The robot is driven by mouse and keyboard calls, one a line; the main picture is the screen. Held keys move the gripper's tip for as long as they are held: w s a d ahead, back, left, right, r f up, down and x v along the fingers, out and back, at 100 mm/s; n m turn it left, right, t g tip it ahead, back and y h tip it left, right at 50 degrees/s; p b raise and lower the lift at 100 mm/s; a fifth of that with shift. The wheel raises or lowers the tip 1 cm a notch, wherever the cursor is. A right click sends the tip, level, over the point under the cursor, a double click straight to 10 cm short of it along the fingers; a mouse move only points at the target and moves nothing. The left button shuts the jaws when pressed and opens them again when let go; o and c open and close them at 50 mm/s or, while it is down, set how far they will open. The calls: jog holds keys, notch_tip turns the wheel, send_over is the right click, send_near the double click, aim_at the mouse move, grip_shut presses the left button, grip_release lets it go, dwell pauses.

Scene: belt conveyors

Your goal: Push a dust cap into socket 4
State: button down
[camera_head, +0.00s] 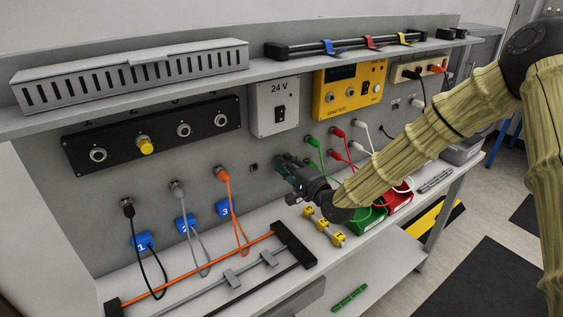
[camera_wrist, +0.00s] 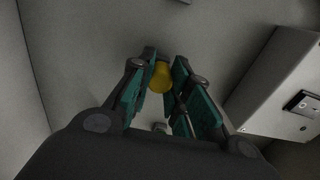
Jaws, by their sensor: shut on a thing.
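A black panel (camera_head: 105,128) on the upright board carries a row of round metal sockets. A yellow dust cap (camera_head: 146,146) sits on the second socket from the left. The rightmost socket (camera_head: 220,120) is bare; no socket numbers are readable. My gripper (camera_head: 284,164) is in front of the board, right of and below the panel, apart from the sockets. In the wrist view my gripper (camera_wrist: 160,80) is shut on a yellow dust cap (camera_wrist: 161,77) at its fingertips. The held cap cannot be made out in the head view.
A grey 24 V box (camera_head: 273,105) and a yellow tester (camera_head: 348,90) are right of the panel. A shelf (camera_head: 250,78) overhangs it. Plugged cables (camera_head: 232,205) hang below. A yellow-ended holder (camera_head: 323,226) and green and red bins (camera_head: 368,217) stand on the bench.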

jog(key=shift+v, duration=2.25)
